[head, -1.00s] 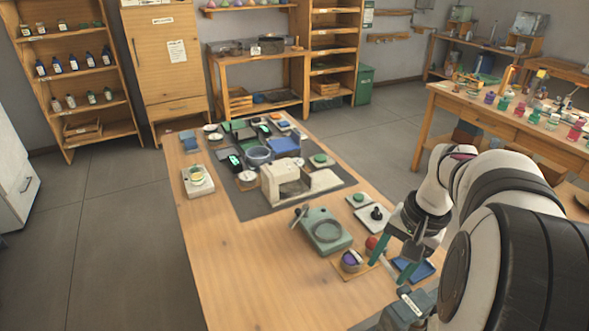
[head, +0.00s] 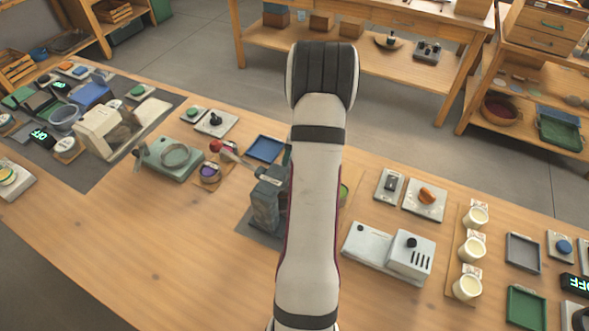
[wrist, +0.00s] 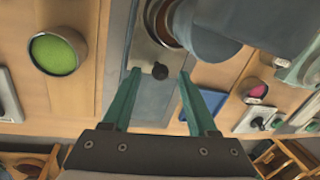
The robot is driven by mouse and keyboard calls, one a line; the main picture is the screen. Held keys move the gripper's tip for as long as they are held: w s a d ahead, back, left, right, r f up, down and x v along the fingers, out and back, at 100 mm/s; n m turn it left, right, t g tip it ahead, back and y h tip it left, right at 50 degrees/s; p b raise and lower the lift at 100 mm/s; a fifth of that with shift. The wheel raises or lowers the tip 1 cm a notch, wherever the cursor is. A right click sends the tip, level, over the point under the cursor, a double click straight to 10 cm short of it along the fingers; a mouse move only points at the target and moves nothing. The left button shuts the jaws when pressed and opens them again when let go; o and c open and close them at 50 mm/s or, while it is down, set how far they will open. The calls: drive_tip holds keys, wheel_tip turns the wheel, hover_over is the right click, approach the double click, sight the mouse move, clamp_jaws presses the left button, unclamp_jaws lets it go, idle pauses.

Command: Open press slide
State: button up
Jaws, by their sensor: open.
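In the wrist view my gripper (wrist: 160,73) is open, with two green fingers and nothing held. A small dark round knob (wrist: 160,71) shows between the fingertips, on a flat grey slide-like plate (wrist: 145,92); I cannot tell whether the fingers touch it. A blue-grey rounded machine body (wrist: 222,42), seemingly the press, overhangs a brown round cup beside the plate. In the head view a dark grey machine (head: 268,200), likely the same press, stands on a grey mat, partly hidden by my arm. My gripper is hidden there.
A cup with green contents (wrist: 54,52) stands left of the plate in the wrist view. In the head view, a green device (head: 172,158) and blue tray (head: 264,149) lie left of my arm, and a light grey box (head: 388,252) right. The front-left tabletop is clear.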

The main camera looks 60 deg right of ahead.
drive_tip(key=shift+w+f, duration=0.15)
drive_tip(key=shift+f, duration=0.55)
clamp_jaws()
idle(1.0)
